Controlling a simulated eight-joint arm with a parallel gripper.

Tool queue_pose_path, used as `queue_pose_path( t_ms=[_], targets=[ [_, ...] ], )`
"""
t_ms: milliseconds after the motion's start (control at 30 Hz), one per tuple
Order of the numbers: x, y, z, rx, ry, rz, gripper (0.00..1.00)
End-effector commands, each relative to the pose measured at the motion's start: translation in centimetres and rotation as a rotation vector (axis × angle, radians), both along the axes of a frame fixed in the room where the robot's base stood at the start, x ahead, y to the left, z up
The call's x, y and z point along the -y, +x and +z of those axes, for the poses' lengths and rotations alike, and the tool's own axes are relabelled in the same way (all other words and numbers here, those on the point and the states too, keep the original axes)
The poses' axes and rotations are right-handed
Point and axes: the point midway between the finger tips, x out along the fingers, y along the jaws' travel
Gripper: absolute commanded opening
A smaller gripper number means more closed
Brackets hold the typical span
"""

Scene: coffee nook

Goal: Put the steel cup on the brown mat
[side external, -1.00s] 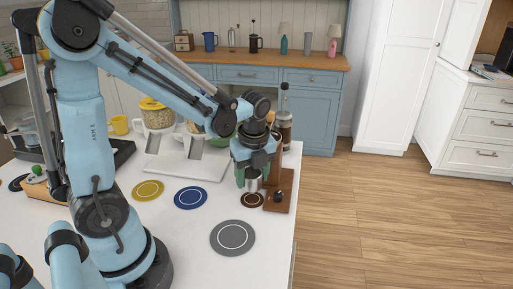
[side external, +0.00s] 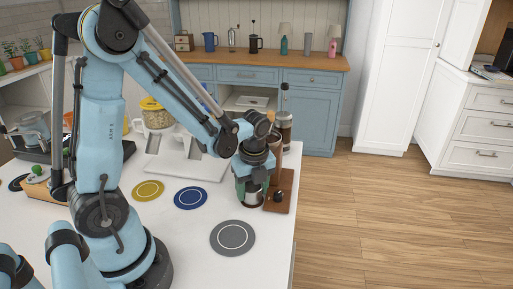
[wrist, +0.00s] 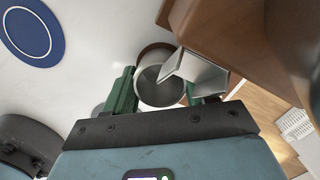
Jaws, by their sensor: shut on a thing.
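The steel cup (wrist: 160,92) is between the green fingers of my gripper (wrist: 160,95), which is shut on it. In the side external view the cup (side external: 251,199) is upright, low at the counter, with my gripper (side external: 251,188) around it from above. The brown mat (wrist: 148,50) shows as a dark arc past the cup's rim in the wrist view. The cup covers most of the mat. I cannot tell whether the cup's bottom touches it.
A wooden stand (side external: 284,196) with a black knob is close on the cup's right. A grey metal piece (wrist: 200,72) lies beside the cup in the wrist view. The blue mat (side external: 190,198), yellow mat (side external: 148,191) and grey mat (side external: 232,238) lie bare on the white counter.

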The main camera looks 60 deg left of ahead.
Motion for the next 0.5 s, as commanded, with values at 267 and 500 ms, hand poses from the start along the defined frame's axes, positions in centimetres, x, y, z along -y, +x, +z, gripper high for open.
queue_pose_path(
  t_ms=[267, 500],
  targets=[
    [0.0, 0.0, -0.3, 0.002, 0.000, 0.001, 0.81],
    [0.2, 0.1, 1.7, 0.003, 0.000, -0.001, 0.81]
  ],
)
